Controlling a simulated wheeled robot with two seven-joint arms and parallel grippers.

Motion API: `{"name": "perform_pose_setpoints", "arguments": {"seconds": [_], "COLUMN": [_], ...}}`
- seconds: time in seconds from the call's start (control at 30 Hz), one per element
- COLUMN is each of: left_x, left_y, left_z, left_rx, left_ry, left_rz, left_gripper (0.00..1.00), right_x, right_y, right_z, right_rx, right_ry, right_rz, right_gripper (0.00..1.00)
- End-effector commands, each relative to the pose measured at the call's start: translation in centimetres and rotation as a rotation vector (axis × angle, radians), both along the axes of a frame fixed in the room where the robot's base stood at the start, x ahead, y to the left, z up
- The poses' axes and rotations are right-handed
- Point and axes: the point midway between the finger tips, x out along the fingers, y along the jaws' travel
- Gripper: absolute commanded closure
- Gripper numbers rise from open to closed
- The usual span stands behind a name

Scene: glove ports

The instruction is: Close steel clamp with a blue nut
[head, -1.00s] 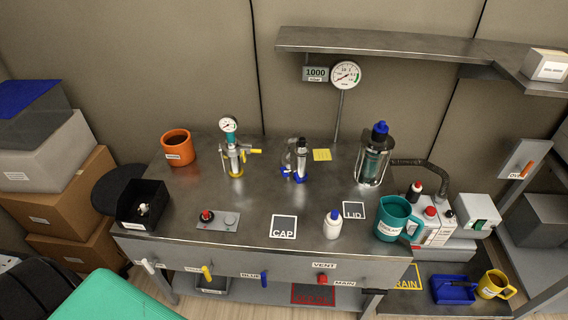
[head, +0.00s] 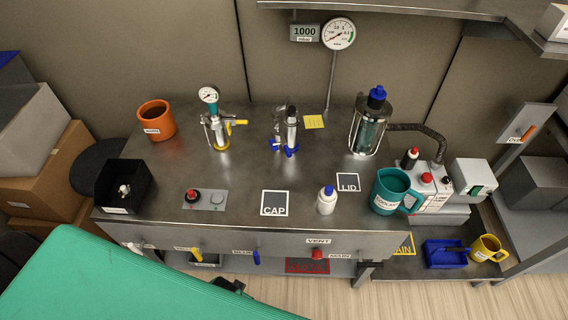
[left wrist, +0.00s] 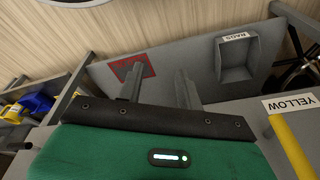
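The steel clamp (head: 278,128) with blue parts at its foot stands in the middle of the bench, beside an upright steel tube (head: 292,130) that also has a blue foot. It is too small to tell how far its jaws are apart. My left arm's green cover fills the lower left of the head view. My left gripper's two grey fingers (left wrist: 160,86) show in the left wrist view, apart with nothing between them. They are in front of and below the bench top, away from the clamp. My right gripper is not in view.
A yellow-based fitting with a gauge (head: 216,125) stands left of the clamp, and a caged glass vessel (head: 370,130) stands right. A white bottle (head: 327,201) and teal jug (head: 390,190) are near the front. Coloured handles line the front edge. Bare steel lies before the clamp.

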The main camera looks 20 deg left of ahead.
Motion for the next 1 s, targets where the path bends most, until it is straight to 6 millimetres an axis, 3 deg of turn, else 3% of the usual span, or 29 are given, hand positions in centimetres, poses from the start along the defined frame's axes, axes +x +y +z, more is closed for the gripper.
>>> {"name": "perform_pose_setpoints", "arguments": {"seconds": [0.1, 0.37, 0.5, 0.8, 1.0], "left_x": [1.9, 5.2, 9.1, 18.7, 23.5], "left_y": [-0.1, 0.4, 1.2, 1.0, -0.6], "left_z": [5.4, 16.3, 22.5, 29.8, 32.0], "left_rx": [0.003, 0.075, 0.219, 0.639, 0.962], "left_ry": [-0.032, -0.146, -0.313, -0.732, -0.982], "left_rz": [-0.003, -0.067, -0.187, -0.581, -0.964], "left_gripper": [0.64, 0.64, 0.64, 0.64, 0.64], "right_x": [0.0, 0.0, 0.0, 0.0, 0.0], "right_y": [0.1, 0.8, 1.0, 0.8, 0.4], "right_z": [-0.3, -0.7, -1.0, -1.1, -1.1], "right_rx": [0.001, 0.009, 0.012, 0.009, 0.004], "right_ry": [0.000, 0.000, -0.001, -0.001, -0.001], "right_rz": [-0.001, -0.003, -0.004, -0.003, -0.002], "right_gripper": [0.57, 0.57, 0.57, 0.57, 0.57]}}
